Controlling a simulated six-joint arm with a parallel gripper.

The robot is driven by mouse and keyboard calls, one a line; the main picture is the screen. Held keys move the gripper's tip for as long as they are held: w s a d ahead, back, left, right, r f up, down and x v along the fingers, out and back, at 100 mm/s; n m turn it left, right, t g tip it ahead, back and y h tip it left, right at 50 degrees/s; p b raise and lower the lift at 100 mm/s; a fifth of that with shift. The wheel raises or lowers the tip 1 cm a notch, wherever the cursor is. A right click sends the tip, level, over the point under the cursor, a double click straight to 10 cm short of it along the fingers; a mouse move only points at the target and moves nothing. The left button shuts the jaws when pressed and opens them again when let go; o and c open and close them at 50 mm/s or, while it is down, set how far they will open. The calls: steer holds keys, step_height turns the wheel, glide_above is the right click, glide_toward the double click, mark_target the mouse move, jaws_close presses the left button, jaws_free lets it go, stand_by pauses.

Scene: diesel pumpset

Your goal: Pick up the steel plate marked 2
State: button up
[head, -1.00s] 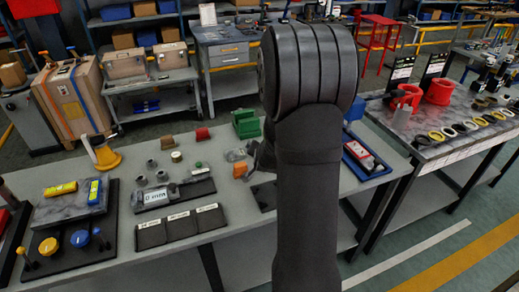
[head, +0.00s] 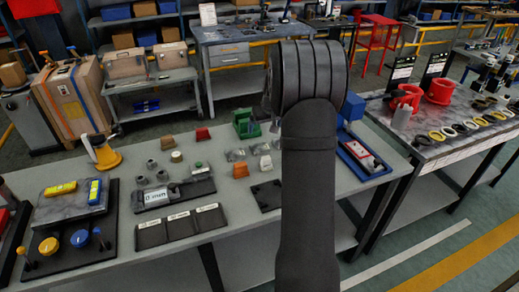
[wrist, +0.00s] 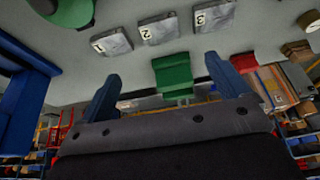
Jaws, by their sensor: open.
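The steel plate marked 2 (wrist: 158,30) lies flat on the grey bench in the wrist view, between the plate marked 1 (wrist: 112,43) and the plate marked 3 (wrist: 214,16). In the head view small grey plates (head: 235,154) show left of my arm, but their marks are too small to read. My gripper (wrist: 163,67) is open, its two blue fingers apart and nothing held between them. A green block (wrist: 173,76) shows beyond the gap. The plates are apart from the fingers. My arm hides the gripper in the head view.
The green block (head: 245,124) stands behind the plates, and an orange block (head: 265,162) is close in front. A blue tray (head: 362,158) lies to the right. Dark label pads (head: 180,225) and a fixture board (head: 75,235) are at the left.

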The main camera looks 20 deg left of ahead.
mark_target(260, 147)
steer(key=x, duration=1.4)
steer(key=shift+f, duration=0.1)
steer(key=c, duration=1.3)
steer(key=shift+c, duration=0.6)
steer(key=shift+r, duration=0.2)
